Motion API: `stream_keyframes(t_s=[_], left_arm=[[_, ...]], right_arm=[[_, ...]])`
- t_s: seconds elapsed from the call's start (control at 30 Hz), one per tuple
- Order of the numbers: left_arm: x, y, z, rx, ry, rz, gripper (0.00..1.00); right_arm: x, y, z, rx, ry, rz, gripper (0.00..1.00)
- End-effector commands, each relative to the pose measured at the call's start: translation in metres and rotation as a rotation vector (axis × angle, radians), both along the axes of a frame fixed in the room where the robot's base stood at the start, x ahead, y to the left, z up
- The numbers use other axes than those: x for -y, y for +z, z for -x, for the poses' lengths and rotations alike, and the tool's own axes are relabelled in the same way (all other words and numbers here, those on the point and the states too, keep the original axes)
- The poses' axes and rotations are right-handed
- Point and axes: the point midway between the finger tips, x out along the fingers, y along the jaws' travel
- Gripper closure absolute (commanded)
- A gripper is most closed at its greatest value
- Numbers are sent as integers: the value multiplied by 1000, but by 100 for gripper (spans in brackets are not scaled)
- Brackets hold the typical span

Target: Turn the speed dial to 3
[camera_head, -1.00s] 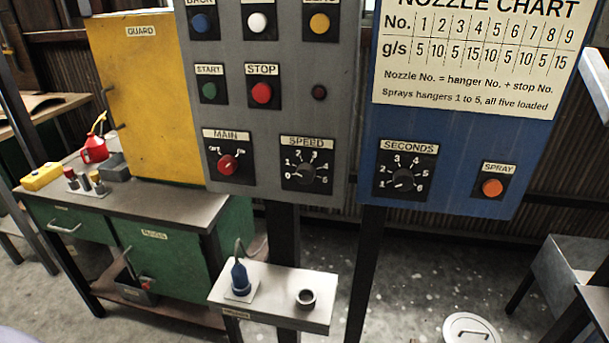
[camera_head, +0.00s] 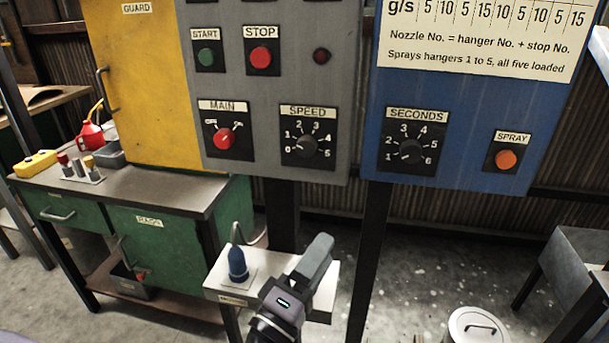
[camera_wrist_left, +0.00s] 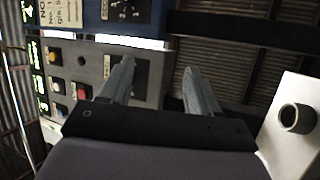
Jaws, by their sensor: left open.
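The speed dial (camera_head: 307,147) is a dark round knob on a black plate, low on the grey panel, marked 0 to 5. Its light pointer mark appears to be at the left, near 0. My left gripper (camera_head: 321,250) is in front of and below the dial, apart from it, over the small white shelf. In the left wrist view its two fingers (camera_wrist_left: 158,70) are spread with nothing between them. A dark dial plate shows beyond them, partly hidden by one finger. My right gripper is not in view.
The red main switch (camera_head: 224,139) is left of the speed dial; the seconds dial (camera_head: 408,151) and orange spray button (camera_head: 506,159) are on the blue panel (camera_head: 463,128) at right. A blue bottle-like item (camera_head: 237,264) stands on the white shelf (camera_head: 215,285).

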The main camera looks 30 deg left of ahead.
Motion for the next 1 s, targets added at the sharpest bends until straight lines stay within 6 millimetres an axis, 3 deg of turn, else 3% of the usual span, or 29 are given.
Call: stream_keyframes(t_s=[0.03, 0.2, 0.33, 0.5, 0.7, 1.0], left_arm=[[-5, 14, -6, 57, -7, 161, 38], [-27, 60, -15, 192, -72, 710, 38], [-42, 78, -20, 254, -153, 1115, 38], [-48, 86, -28, 267, -257, 1532, 38], [-46, 88, -34, 242, -317, 1761, 38], [-55, 101, -59, 237, -322, 1784, 38]], right_arm=[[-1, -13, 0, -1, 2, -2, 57], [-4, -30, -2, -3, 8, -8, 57], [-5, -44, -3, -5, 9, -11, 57], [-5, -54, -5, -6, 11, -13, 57], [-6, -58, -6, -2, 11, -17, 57], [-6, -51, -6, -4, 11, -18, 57]])
